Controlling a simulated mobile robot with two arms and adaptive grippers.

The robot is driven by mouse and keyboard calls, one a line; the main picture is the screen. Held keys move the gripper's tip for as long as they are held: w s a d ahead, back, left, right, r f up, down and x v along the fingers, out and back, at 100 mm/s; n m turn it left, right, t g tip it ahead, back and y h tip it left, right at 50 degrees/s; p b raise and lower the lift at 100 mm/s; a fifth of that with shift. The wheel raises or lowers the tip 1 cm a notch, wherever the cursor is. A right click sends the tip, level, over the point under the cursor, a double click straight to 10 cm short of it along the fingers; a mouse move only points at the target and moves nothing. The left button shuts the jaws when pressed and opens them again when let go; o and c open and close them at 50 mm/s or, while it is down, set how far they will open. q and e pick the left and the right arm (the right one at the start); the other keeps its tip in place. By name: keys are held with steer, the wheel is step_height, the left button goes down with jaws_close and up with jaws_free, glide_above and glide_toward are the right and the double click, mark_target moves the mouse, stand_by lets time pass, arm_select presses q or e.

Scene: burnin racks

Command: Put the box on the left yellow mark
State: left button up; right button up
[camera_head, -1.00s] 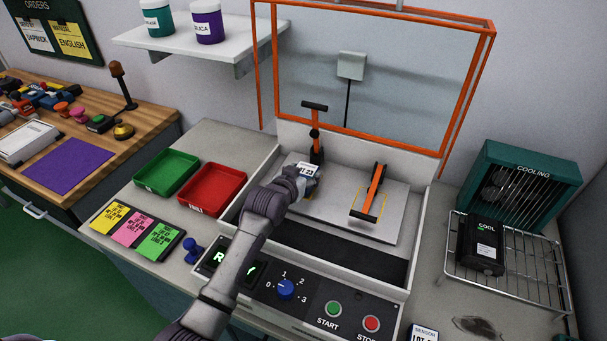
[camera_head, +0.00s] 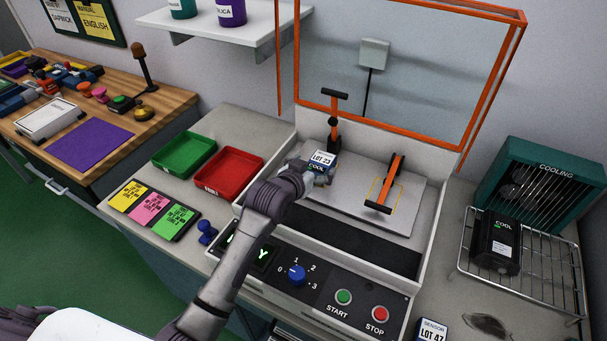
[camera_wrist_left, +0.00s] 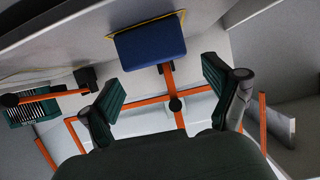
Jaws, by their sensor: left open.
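The box (camera_head: 322,161) is dark blue with a white "LOT 23" label. It rests on the light plate (camera_head: 348,205) in front of the left clamp (camera_head: 333,125). In the left wrist view the blue box (camera_wrist_left: 149,46) lies beyond my fingertips, with a yellow outline (camera_wrist_left: 181,15) at its edge. My left gripper (camera_head: 316,176) is open, close to the box's near left side; the wrist view shows the two spread fingers (camera_wrist_left: 160,80) with no box between them. The head view hides the left mark. The right yellow mark (camera_head: 374,191) surrounds the right clamp's front.
An orange-framed clear cover (camera_head: 380,60) is raised above the plate. Clamps with orange arms (camera_head: 394,175) stand on it. A control panel (camera_head: 320,290) is in front; red (camera_head: 228,172) and green (camera_head: 184,154) trays are left. A cooling rack (camera_head: 535,275) is right.

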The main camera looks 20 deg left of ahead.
arm_select(q)
steer(key=v, duration=0.6)
steer(key=shift+s+r, duration=0.2)
steer(key=shift+s, duration=0.1)
steer(key=shift+s+a+f, duration=0.1)
